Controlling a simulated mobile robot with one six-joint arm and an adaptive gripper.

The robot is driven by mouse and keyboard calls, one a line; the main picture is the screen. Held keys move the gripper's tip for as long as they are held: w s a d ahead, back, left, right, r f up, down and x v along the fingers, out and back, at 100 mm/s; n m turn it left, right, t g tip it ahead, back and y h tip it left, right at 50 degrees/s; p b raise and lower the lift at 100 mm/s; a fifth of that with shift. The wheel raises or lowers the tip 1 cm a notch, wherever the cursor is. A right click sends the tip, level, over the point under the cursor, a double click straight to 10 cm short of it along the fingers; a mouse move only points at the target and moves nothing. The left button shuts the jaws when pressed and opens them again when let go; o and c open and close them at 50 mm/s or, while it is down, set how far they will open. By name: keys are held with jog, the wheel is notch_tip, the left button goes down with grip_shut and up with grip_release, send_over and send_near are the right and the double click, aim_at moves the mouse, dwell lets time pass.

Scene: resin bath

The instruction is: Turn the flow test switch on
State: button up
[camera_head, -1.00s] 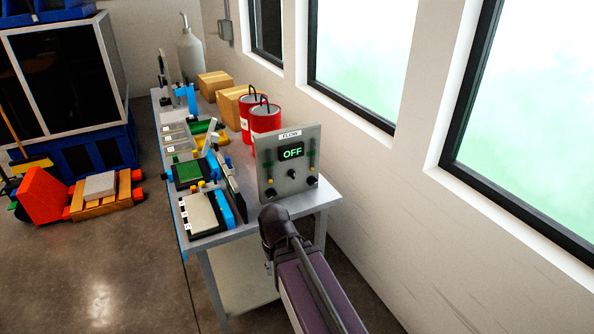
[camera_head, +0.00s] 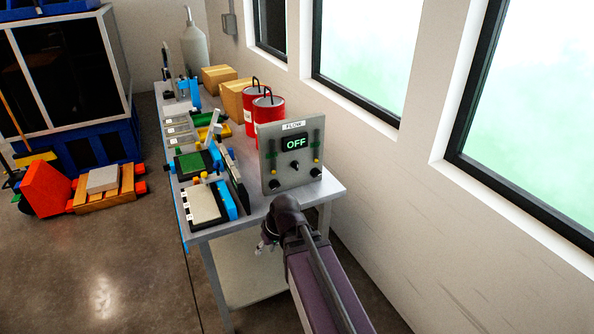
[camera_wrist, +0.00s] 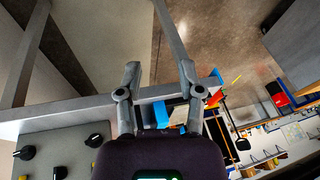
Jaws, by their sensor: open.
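The grey flow panel (camera_head: 268,180) stands upright on the near end of the metal table, labelled FLOW. Its display (camera_head: 295,143) reads OFF in green. A small dark switch-like knob (camera_head: 294,164) sits below the display; its exact position is too small to tell. Larger black knobs and yellow buttons flank it. My gripper (camera_head: 266,242) is in front of the table's near edge, below and apart from the panel. In the wrist view, my gripper (camera_wrist: 160,68) is open and empty, and part of the panel (camera_wrist: 45,140) with black knobs shows at lower left.
The metal table (camera_head: 325,190) carries trays, a pale block in a black holder (camera_head: 203,204), red cans (camera_head: 268,112) and boxes (camera_head: 238,100). A wall with windows runs along the right. The floor (camera_head: 110,270) at left is open.

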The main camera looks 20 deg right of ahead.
jog(key=w+d+r+n+t+y+b, duration=0.1)
jog(key=w+d+t+y+b, duration=0.1)
jog(key=w+d+t+b, duration=0.3)
jog(key=w+d+r+n+t+y+b, duration=0.1)
jog(key=w+d+t+b, duration=0.1)
jog(key=w+t, duration=0.35)
jog(key=w+d+r+m+t+h+b, duration=0.1)
jog(key=w+d+t+h+b, duration=0.1)
jog(key=d, duration=0.6)
jog(key=w+d+r+m+t+h+b, duration=0.2)
jog(key=w+d+t+h, duration=0.1)
jog(key=d, duration=0.4)
jog(key=shift+d+r+m, duration=0.2)
jog(key=shift+d+m, duration=0.1)
jog(key=shift+d, duration=0.1)
jog(key=shift+w, duration=0.2)
